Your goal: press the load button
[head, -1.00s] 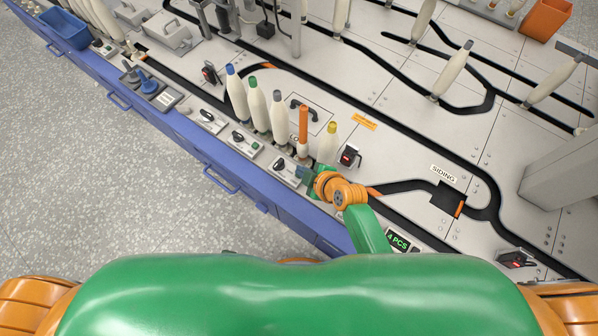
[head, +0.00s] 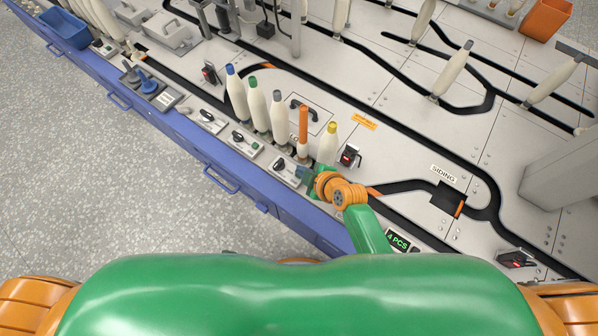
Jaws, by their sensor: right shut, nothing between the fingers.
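A row of small control panels runs along the bench's front edge. The nearest panel (head: 285,168) has a black rotary knob (head: 279,164) on its left part. My right gripper (head: 301,173) is shut and empty, pointing down at the right end of this panel. It covers whatever button sits there, and I cannot tell whether it touches it. The panel to its left (head: 243,141) has a knob and a green button (head: 255,146). I cannot read which button is the load button. My left gripper is not in view.
Bobbins with coloured tips, such as a yellow-tipped one (head: 328,145) and an orange spindle (head: 303,125), stand close behind the panels. A small black device with a red display (head: 348,156) stands right of them. A "4 PCS" display (head: 398,240) is nearer me.

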